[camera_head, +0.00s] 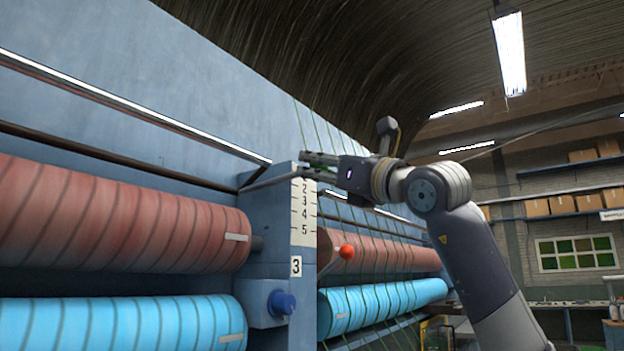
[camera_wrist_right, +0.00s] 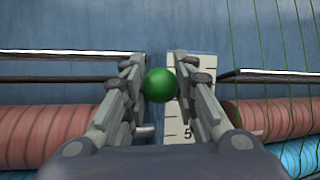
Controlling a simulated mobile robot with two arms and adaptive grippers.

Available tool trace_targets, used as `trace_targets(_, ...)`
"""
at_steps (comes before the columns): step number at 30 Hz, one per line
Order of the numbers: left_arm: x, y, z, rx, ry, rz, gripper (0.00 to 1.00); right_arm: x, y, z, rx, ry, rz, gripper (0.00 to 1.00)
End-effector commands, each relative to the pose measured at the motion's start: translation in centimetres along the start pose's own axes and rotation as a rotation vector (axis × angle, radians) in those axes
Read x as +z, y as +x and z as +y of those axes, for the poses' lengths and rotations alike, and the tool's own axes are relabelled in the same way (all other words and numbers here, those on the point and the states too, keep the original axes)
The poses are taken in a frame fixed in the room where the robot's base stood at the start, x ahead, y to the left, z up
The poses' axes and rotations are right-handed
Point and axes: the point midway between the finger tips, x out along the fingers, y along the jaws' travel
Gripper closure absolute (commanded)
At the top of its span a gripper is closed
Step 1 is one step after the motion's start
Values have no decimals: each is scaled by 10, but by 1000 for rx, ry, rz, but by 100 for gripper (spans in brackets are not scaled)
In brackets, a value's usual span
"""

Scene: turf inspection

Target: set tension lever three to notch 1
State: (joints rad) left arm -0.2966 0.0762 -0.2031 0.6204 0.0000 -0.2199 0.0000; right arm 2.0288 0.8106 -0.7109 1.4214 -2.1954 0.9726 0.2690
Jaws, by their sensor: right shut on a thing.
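Tension lever three is a metal rod (camera_head: 268,180) on the blue post marked "3" (camera_head: 296,266). It slopes up to the right toward the top of the white scale plate (camera_head: 304,215), where 2 to 5 can be read. My right gripper (camera_head: 310,166) is at the top of this scale and hides the mark above 2. In the wrist view it is shut on the lever's green ball knob (camera_wrist_right: 160,85), which sits between the fingertips. The scale also shows behind it in the wrist view (camera_wrist_right: 178,122). My left gripper is not in view.
Red rollers (camera_head: 120,220) and cyan rollers (camera_head: 110,322) flank the post. A blue round knob (camera_head: 281,303) sticks out below the number. A red ball knob (camera_head: 346,252) stands to the right. Green strands run down behind my right gripper. Shelves with boxes (camera_head: 550,204) are far right.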

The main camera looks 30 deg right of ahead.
Motion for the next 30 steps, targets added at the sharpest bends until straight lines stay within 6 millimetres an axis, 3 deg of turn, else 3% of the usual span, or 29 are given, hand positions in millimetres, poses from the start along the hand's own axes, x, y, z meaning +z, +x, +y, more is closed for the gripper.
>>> trace_targets(1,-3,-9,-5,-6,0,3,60,20,1,-2,-3,-1,-24,100)
trace_targets(9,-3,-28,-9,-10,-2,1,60,38,15,-4,-4,-3,-20,100)
trace_targets(14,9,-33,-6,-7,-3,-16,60,45,19,-4,-4,-3,-22,100)
trace_targets(23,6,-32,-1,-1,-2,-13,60,46,18,-5,-5,-4,-25,100)
trace_targets(24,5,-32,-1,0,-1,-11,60,46,18,-5,-5,-4,-24,69)
trace_targets(26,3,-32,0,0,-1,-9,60,46,18,-5,-6,-4,-25,55)
trace_targets(30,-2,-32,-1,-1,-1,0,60,43,19,-4,-3,-3,-17,53)
